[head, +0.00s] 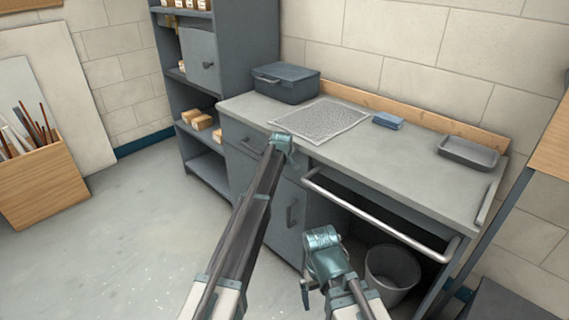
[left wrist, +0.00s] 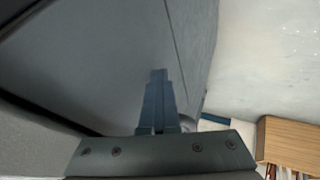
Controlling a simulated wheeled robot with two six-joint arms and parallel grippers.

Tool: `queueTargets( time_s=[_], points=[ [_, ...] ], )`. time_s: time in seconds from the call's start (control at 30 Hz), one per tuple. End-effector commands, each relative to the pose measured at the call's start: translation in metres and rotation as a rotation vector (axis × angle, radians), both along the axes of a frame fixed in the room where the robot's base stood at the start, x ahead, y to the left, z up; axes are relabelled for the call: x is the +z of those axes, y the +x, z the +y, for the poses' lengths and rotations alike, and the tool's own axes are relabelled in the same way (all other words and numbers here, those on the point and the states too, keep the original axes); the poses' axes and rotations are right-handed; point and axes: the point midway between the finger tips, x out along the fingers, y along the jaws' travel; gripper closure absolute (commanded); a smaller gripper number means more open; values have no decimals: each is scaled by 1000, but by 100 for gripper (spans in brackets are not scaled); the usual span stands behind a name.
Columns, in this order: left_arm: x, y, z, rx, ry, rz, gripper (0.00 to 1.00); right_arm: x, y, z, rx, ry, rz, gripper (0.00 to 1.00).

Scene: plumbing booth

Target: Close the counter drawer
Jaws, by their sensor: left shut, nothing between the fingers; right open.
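The counter drawer (head: 243,138) is the grey front at the upper left of the counter, just under the worktop. It looks flush or nearly flush with the cabinet; my left arm covers its right part, so a small gap cannot be ruled out. My left gripper (head: 283,143) is at the drawer's right end, close to the counter edge. In the left wrist view its fingers (left wrist: 158,85) are shut and empty against a grey panel; whether they touch it is unclear. My right gripper (head: 322,240) is open, in front of the open bay under the counter, apart from the drawer.
The worktop (head: 415,163) carries a grey toolbox (head: 287,83), a textured mat (head: 322,120), a blue block (head: 388,121) and a shallow tray (head: 468,153). A metal rail (head: 380,215) crosses the bay holding a bucket (head: 391,270). A cabinet door (head: 280,207) sits below the drawer.

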Motion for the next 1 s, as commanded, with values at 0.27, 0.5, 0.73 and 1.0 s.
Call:
queueTargets(
  time_s=[0.27, 0.5, 0.73, 1.0],
  points=[
    [1, -20, 16, 0, -2, -6, 100, 1, 0, 0, 0, 0, 0, 0],
    [32, -50, 25, -2, -1, -1, 100, 32, 0, 0, 0, 0, 0, 0],
    [67, -77, 26, -1, 0, -1, 100, 67, 0, 0, 0, 0, 0, 0],
    [82, -91, 26, -1, 1, 0, 100, 82, 0, 0, -1, 0, 0, 0]
  ],
)
